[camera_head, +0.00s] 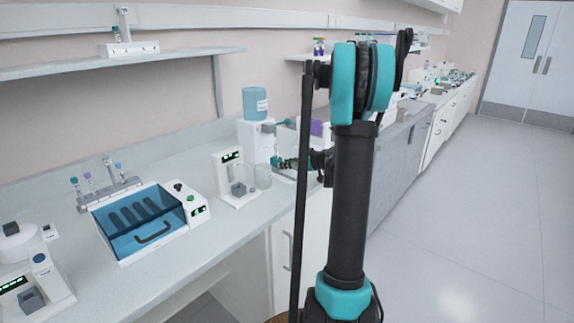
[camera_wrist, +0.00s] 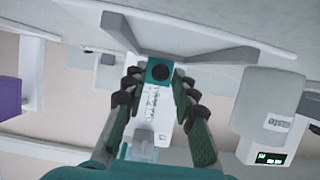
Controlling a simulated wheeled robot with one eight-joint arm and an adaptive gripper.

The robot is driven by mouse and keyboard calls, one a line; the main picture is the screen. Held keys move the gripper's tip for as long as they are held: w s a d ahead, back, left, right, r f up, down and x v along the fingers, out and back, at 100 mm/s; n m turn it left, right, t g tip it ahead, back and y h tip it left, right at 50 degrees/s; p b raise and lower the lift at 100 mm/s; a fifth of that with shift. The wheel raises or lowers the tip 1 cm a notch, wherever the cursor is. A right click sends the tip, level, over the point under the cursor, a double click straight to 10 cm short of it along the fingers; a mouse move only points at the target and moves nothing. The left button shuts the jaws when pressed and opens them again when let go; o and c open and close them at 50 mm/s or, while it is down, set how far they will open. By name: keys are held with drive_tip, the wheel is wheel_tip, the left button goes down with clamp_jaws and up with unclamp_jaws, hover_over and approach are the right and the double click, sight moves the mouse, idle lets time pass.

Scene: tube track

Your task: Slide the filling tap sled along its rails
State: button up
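In the wrist view a small teal block with a round black face (camera_wrist: 159,71) stands at the end of a white, marked strip (camera_wrist: 157,108). It appears to be the tap sled on its rails, though I cannot be sure. My gripper (camera_wrist: 157,76) is open, with one finger on each side of the strip and the tips near the teal block. I cannot tell whether either finger touches it. In the head view my gripper (camera_head: 284,163) reaches over the counter, beside the white dispenser (camera_head: 255,142) with its blue bottle (camera_head: 256,103). My arm hides part of this area.
A blue-lidded box (camera_head: 145,222) is farther left. A purple item (camera_head: 316,128) stands behind my gripper. The floor at right is clear.

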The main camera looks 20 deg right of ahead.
clamp_jaws()
drive_tip(key=s+d, duration=0.1)
drive_tip(key=s, duration=0.1)
drive_tip(key=s+d, duration=0.2)
drive_tip(key=s, duration=0.1)
drive_tip(key=s+d, duration=0.2)
drive_tip(key=shift+s+d, duration=0.1)
drive_tip(key=shift+s, duration=0.3)
drive_tip(key=shift+o, duration=2.1)
unclamp_jaws()
drive_tip(key=shift+d, duration=0.1)
drive_tip(key=v, duration=1.2)
